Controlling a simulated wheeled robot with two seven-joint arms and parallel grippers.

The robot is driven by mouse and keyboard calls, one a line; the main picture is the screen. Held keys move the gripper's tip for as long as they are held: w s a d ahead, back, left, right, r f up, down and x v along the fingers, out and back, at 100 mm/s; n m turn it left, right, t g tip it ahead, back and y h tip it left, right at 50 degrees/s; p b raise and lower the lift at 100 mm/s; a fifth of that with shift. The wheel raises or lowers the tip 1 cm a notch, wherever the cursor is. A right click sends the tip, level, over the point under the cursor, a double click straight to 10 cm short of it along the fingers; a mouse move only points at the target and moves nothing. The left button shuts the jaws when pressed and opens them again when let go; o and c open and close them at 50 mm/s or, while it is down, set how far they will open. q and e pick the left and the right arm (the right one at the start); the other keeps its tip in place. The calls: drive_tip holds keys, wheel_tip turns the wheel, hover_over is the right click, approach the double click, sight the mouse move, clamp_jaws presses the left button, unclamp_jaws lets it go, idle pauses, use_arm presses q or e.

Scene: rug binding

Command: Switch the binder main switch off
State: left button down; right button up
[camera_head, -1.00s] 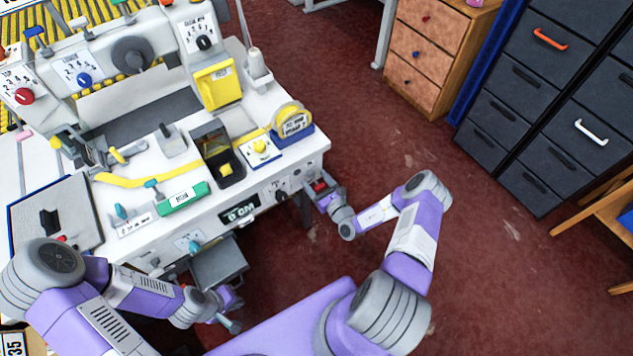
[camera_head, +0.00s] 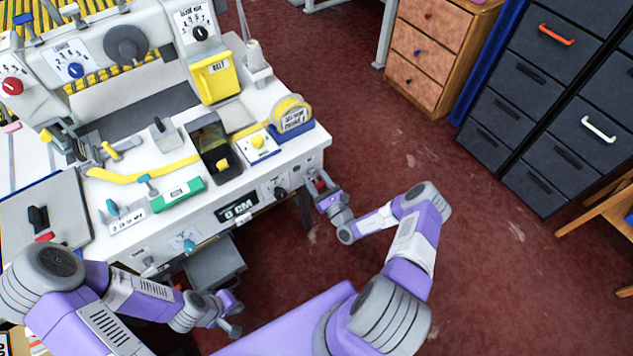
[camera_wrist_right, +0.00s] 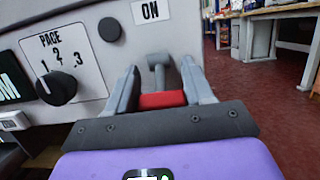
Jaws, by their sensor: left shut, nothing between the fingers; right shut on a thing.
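The binder main switch shows in the right wrist view as a grey lever (camera_wrist_right: 158,66) with a red grip (camera_wrist_right: 162,100) on the white front panel, below an ON label (camera_wrist_right: 150,11). My right gripper (camera_wrist_right: 162,92) is shut on the red grip, one finger at each side. In the head view my right gripper (camera_head: 320,187) is at the right end of the binder's front, with a little red showing. My left gripper (camera_head: 234,318) is shut and empty, low in front of the binder. Whether the lever stands at on or off, I cannot tell.
A PACE knob (camera_wrist_right: 56,87) and a round dark button (camera_wrist_right: 110,29) sit left of the switch. The white binder table (camera_head: 300,156) carries a green block (camera_head: 178,195) and a yellow tape roll (camera_head: 292,111). Red floor right of the binder is clear up to the dark drawers (camera_head: 535,120).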

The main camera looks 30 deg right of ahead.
sight(320, 186)
drive_tip(key=shift+f, duration=0.1)
drive_tip(key=o, duration=1)
drive_tip(key=shift+c, duration=0.2)
drive_tip(key=p+v, duration=0.1)
drive_tip(key=v, duration=0.6)
drive_tip(key=shift+s, duration=0.25)
